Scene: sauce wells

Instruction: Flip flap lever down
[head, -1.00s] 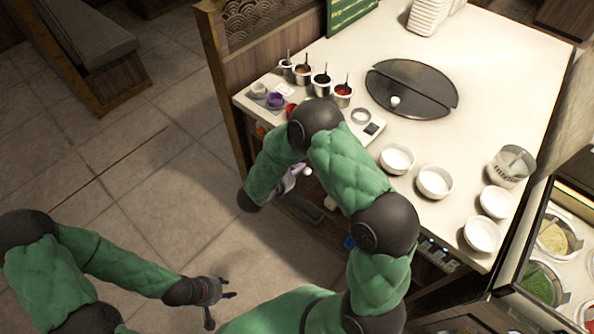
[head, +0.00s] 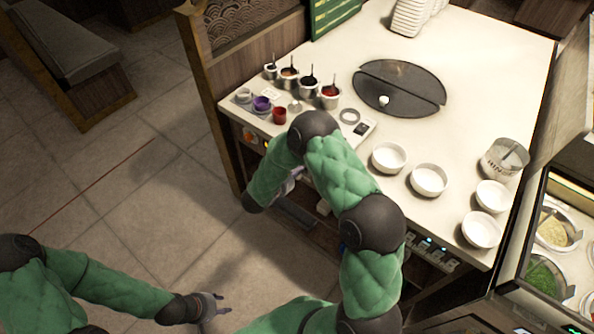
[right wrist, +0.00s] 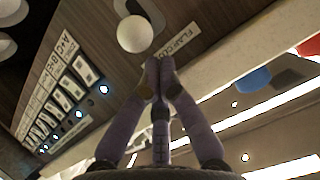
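The flap lever shows in the right wrist view as a round white knob (right wrist: 134,34) on the dark wood panel, beside a white label (right wrist: 178,42) that seems to read "FLAP". My right gripper (right wrist: 160,70) has its purple fingers drawn together at the tips, just below and to the right of the knob. I see a gap in the picture between tips and knob, and nothing between the fingers. In the head view my right arm hides most of this gripper and the lever. My left gripper (head: 214,303) is open and empty over the floor at lower left.
The white counter (head: 456,80) holds a dark round flap plate (head: 401,78), several white bowls (head: 429,180), and sauce cups (head: 331,96). The panel carries a row of switches (right wrist: 62,95) with lit lamps. A cabinet with food pans (head: 541,275) stands at right.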

